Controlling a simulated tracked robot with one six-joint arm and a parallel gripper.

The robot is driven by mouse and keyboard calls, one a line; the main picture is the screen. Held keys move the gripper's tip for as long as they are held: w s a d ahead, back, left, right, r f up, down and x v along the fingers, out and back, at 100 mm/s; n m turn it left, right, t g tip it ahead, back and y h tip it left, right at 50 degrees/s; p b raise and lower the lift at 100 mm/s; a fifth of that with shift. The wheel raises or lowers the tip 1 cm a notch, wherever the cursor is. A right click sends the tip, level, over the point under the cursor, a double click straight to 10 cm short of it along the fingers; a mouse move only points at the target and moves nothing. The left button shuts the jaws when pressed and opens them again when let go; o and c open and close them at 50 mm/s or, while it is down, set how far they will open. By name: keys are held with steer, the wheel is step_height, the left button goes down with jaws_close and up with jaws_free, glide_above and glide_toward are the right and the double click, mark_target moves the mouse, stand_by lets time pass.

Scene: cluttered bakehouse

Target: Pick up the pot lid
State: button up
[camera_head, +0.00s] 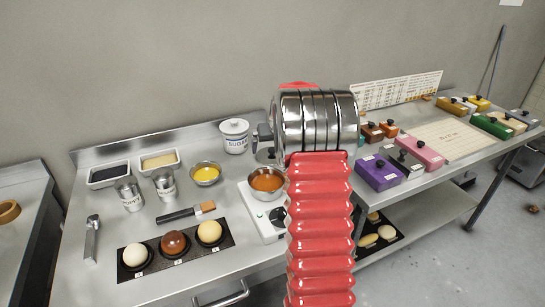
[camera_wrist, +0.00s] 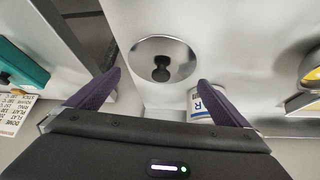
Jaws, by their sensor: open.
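The pot lid (camera_wrist: 176,49) is a round shiny steel disc with a black knob (camera_wrist: 161,68) at its centre. In the wrist view it lies on a pale surface, ahead of and between the two dark fingers. My gripper (camera_wrist: 160,78) is open and empty, its fingers apart on either side of the knob; I cannot tell its height above the lid. In the head view my red arm hides most of the gripper and the lid's area. A copper-coloured pot (camera_head: 267,180) with orange contents stands on a white hot plate (camera_head: 255,207).
The white sugar canister (camera_head: 235,137) stands close by; in the wrist view its label (camera_wrist: 196,106) is beside the right finger. A bowl of yellow liquid (camera_head: 205,173), steel cups and a brush (camera_head: 185,213) lie left. Coloured boxes (camera_head: 380,172) line the right table.

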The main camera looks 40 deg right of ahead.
mark_target(272, 149)
steer(key=shift+x, duration=1.9)
steer(key=c, duration=0.8)
